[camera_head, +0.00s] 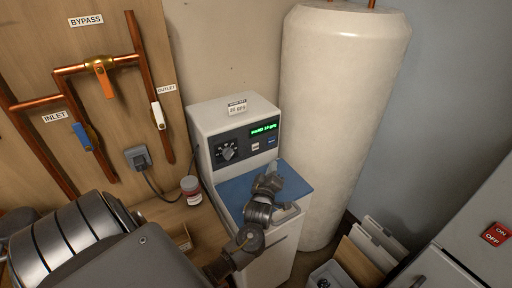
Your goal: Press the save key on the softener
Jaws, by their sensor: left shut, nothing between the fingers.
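The softener (205,122) is a white cabinet with a blue lid (296,177) on its lower front part. Its dark panel has a green lit display (264,128) that seems to read a hardness of 20 gpg, and a round dial (227,151). Two small keys sit below the display, a white key (256,146) and a blue key (271,142). Their lettering is too small to read, so I cannot tell which is the save key. My left gripper (272,172) is shut and empty above the blue lid, below the keys and apart from them. My right gripper is out of view.
A tall white tank (340,110) stands close on the softener's right. Copper pipes with valves (105,78) run on the wooden wall at left. A small jar (191,190) stands left of the softener. A grey box with a red switch (495,234) is at far right.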

